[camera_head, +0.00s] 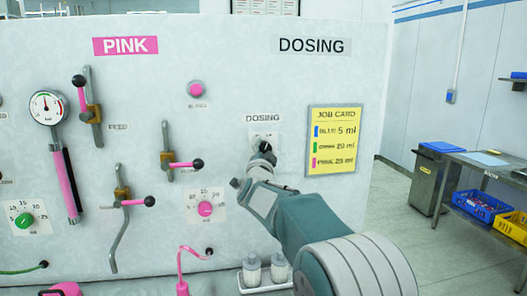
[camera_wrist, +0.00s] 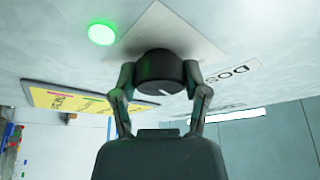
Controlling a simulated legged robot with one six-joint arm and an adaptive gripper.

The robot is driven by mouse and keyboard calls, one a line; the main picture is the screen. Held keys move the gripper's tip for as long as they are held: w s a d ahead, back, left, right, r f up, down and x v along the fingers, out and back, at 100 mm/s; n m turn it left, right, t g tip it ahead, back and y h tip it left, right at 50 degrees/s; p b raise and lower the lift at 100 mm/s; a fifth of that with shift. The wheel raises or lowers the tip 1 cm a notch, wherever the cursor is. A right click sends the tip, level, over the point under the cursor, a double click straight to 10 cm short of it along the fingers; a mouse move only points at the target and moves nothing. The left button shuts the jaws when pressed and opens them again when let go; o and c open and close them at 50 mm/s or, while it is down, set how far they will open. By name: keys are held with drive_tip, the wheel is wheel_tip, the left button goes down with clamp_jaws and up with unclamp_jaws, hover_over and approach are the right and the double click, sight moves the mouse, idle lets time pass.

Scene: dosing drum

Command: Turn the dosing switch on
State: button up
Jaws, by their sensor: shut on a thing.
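The dosing switch is a round black knob (camera_wrist: 160,70) with a short white mark on its front edge, on a white plate under the small DOSING label. My gripper (camera_wrist: 160,78) has one finger on each side of the knob and is shut on it. In the head view my gripper (camera_head: 262,152) is at the panel, and the knob is mostly hidden behind it. A round green lamp (camera_wrist: 102,34) glows on the panel beside the switch plate in the wrist view. I cannot make out this lamp in the head view.
A yellow job card (camera_head: 333,142) is on the panel right of the switch. Pink-handled levers (camera_head: 185,165), a pink knob (camera_head: 205,209) and a gauge (camera_head: 46,107) are to the left. Two small bottles (camera_head: 252,271) stand below. A bench (camera_head: 480,160) stands beyond the panel.

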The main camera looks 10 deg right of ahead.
drive_tip(key=shift+m+g, duration=0.4)
drive_tip(key=shift+m, duration=0.8)
drive_tip(key=o, duration=1.1)
drive_tip(key=shift+o, duration=0.2)
drive_tip(key=v, duration=1.2)
drive_tip(key=shift+a+f, duration=0.2)
